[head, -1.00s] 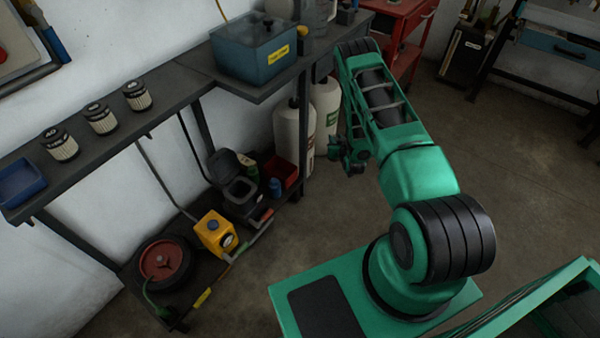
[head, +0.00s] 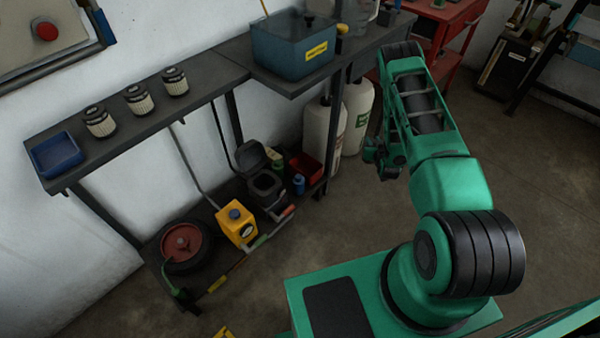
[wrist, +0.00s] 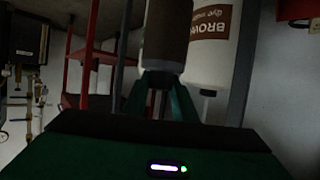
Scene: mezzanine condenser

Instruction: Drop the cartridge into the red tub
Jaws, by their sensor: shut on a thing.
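My gripper (wrist: 163,88) is shut on a brownish cylinder, the cartridge (wrist: 167,35), in the wrist view; its far end runs out of the frame. In the head view my gripper (head: 383,158) hangs below the folded arm, right of the shelving, and the cartridge cannot be made out there. The red tub (head: 306,168) stands on the lower shelf at its right end, apart from my gripper. Part of a red thing shows at the top right of the wrist view; I cannot tell whether it is the tub.
Large white bottles (head: 325,130) stand beside the shelf's right end. A yellow container (head: 236,224), a black open-lidded case (head: 268,187) and a small blue bottle (head: 299,184) share the lower shelf. Several items stand on the upper bench (head: 150,115). Floor is clear in front.

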